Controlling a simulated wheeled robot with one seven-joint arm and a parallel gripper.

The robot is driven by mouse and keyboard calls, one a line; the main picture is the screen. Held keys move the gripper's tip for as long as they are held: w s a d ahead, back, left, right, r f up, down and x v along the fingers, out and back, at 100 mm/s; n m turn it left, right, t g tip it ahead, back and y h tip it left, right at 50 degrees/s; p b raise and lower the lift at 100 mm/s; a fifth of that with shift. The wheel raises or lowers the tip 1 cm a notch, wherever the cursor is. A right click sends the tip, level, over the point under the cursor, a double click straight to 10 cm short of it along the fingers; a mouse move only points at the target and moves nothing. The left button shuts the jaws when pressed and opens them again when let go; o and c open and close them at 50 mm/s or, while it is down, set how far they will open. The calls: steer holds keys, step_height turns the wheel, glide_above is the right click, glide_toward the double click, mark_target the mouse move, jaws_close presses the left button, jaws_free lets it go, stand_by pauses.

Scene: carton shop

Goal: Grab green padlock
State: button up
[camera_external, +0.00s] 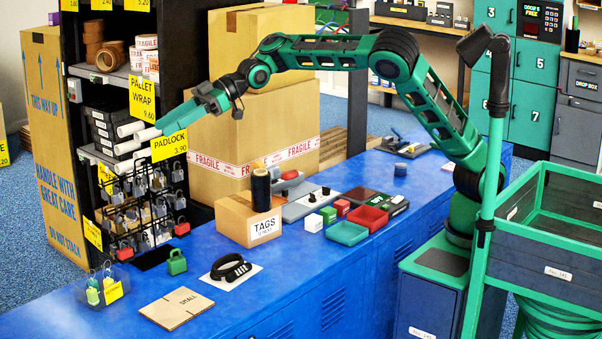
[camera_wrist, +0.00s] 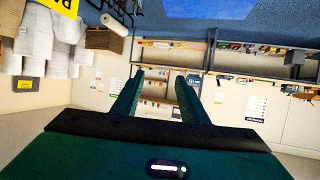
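A green padlock (camera_external: 177,262) stands on the blue counter (camera_external: 240,310), between the clear bin at the front left and the black coiled item on a white card. My gripper (camera_external: 150,142) is high above the counter, beside the yellow padlock price sign, up and to the left of the green padlock and not touching it. In the wrist view, the two fingers of my gripper (camera_wrist: 158,92) are spread apart with nothing between them. The wrist view looks out across the room, and the green padlock does not show in it.
A rack of hanging padlocks (camera_external: 145,210) stands left of the green padlock. A clear bin (camera_external: 100,286) holds small green and yellowish locks. A flat carton (camera_external: 176,307), a tags box (camera_external: 248,220) and small trays (camera_external: 347,232) share the counter. Large cartons (camera_external: 250,140) stand behind.

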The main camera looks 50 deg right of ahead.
mark_target(180, 258)
steer(key=f, duration=3.5)
steer(key=shift+w+d+f, duration=0.25)
steer(key=shift+d+f, duration=0.05)
steer(key=shift+f, duration=0.1)
steer(key=shift+w+a+f, duration=0.15)
steer(key=shift+a+f, duration=0.2)
steer(key=shift+a, duration=0.1)
steer(key=shift+x, duration=3.2)
steer(key=shift+c, duration=0.6)
jaws_close()
